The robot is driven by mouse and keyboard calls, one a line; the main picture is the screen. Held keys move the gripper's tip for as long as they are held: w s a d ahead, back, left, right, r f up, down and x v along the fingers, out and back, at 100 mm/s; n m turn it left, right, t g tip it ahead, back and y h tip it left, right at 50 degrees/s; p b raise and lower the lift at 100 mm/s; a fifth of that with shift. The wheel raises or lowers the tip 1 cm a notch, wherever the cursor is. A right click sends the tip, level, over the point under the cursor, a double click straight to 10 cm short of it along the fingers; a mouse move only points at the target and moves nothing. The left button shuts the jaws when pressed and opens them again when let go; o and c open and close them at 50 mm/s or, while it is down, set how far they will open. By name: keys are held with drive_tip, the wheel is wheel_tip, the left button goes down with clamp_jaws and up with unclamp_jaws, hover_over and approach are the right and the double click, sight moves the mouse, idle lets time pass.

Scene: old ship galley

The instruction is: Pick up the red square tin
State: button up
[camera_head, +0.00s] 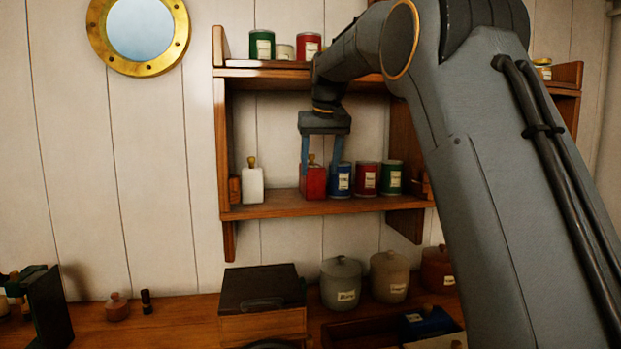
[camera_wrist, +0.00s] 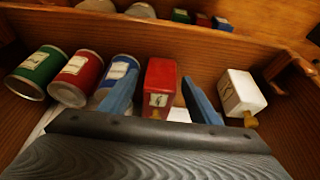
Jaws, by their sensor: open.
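The red square tin (camera_head: 314,184) stands upright on the lower wall shelf, with a gold-coloured cap on top. In the wrist view the red square tin (camera_wrist: 161,80) shows a small pale label. My gripper (camera_head: 320,168) points down over it, open, with its two blue fingers apart. In the wrist view my gripper (camera_wrist: 160,82) has one finger on either side of the tin, with a visible gap on the right. I cannot tell whether the left finger touches the tin or the blue can (camera_head: 341,180) beside it.
A red round can (camera_head: 366,180) and a green can (camera_head: 391,178) stand right of the blue can. A white square tin (camera_head: 252,185) stands to the left, with free shelf between. The upper shelf (camera_head: 262,73) is above. Jars and a wooden box (camera_head: 262,325) are on the counter below.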

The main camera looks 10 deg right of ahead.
sight(316, 183)
drive_tip(key=x, duration=0.2)
drive_tip(key=shift+w+f+p, duration=0.15)
drive_tip(key=shift+f+p, duration=0.1)
drive_tip(key=shift+p, duration=0.15)
drive_tip(key=shift+p+x, duration=1.55)
drive_tip(key=shift+x, duration=1.15)
drive_tip(key=shift+a+r, duration=0.1)
drive_tip(key=shift+a, duration=0.05)
drive_tip(key=c, duration=1)
drive_tip(key=shift+c, duration=0.2)
drive_tip(key=shift+r+p, duration=0.35)
